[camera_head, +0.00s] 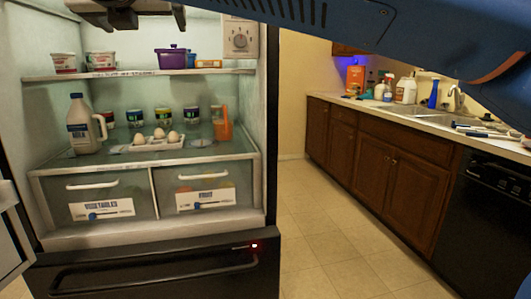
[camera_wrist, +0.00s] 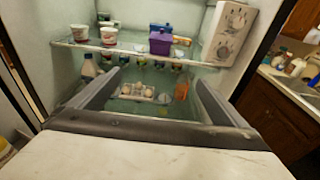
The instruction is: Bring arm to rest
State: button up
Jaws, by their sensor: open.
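My gripper (camera_wrist: 150,97) is open in the wrist view, its two dark fingers spread wide with nothing between them. It points into the open fridge, and the egg tray (camera_wrist: 137,93) shows beyond and between the fingers. In the head view, a dark part of my gripper shows at the top left edge (camera_head: 125,12), above the fridge's upper shelf, with its tips cut off or unclear. My blue arm crosses the top right of the head view.
The open fridge holds a milk jug (camera_head: 82,127), an egg carton (camera_head: 155,141), an orange pitcher (camera_head: 223,124) and a purple pot (camera_head: 171,57). Two drawers (camera_head: 100,198) sit below. Right of it are wooden cabinets (camera_head: 375,165) and a cluttered sink counter (camera_head: 420,118). The tiled floor (camera_head: 320,225) is clear.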

jog(key=w+d+f+m+g+h, duration=0.1)
jog(key=w+d+f+m+h, duration=0.2)
jog(key=d+f, duration=0.45)
jog(key=w+d+f+m+g, duration=0.2)
jog(key=w+d+f+m, duration=0.25)
jog(key=d, duration=0.65)
jog(key=s+d+f+m+g+h, duration=0.25)
jog(key=d+f+m, duration=0.75)
jog(key=d+f, duration=0.5)
jog(key=s+d+f+m+g, duration=0.4)
jog(key=s+d+f+m, duration=0.65)
jog(key=d+f, duration=0.35)
jog(key=s+d+f+m+g+y, duration=0.1)
jog(key=s+d+f+m+y, duration=0.1)
jog(key=s+f+m, duration=0.8)
notch_tip(320, 180, down, 4)
jog(key=shift+d+r+m, duration=0.25)
jog(key=shift+d+m, duration=0.15)
jog(key=shift+d, duration=0.5)
